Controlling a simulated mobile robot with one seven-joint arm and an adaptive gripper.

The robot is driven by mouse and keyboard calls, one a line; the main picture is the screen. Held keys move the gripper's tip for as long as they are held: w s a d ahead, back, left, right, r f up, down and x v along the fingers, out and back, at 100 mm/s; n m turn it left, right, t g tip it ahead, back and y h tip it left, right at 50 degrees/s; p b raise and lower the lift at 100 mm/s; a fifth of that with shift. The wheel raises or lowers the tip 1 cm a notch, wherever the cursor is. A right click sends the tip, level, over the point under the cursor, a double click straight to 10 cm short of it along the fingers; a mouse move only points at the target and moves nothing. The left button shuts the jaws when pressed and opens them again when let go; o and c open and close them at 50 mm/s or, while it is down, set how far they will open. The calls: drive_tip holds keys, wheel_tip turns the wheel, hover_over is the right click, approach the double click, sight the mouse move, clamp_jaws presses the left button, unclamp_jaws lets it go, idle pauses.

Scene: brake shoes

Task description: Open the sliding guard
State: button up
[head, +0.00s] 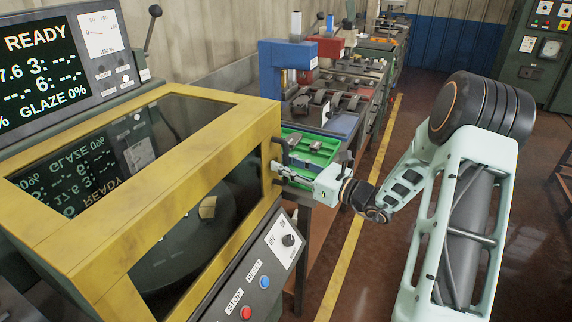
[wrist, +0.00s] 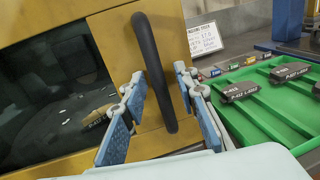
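The sliding guard (head: 262,130) is a yellow frame with dark see-through panes over the machine at the left in the head view. It also fills the left of the wrist view (wrist: 98,24). Its black bar handle (wrist: 152,70) stands upright in the wrist view, on the yellow frame's right part. My gripper (head: 282,172) is at the guard's right end in the head view. In the wrist view, my gripper's (wrist: 160,92) blue-padded fingers are apart, one on each side of the handle. The handle is between them, with gaps visible on both sides.
A green tray (wrist: 262,105) with dark brake shoes (wrist: 240,90) lies right of the handle. A control panel with red STOP button (head: 246,313) and blue button (head: 264,282) is below the guard. A workbench (head: 345,124) with a blue press (head: 284,60) stands behind.

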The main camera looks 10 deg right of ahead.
clamp_jaws()
drive_tip(key=shift+s+a, duration=0.1)
drive_tip(key=shift+s, duration=0.05)
idle(0.4)
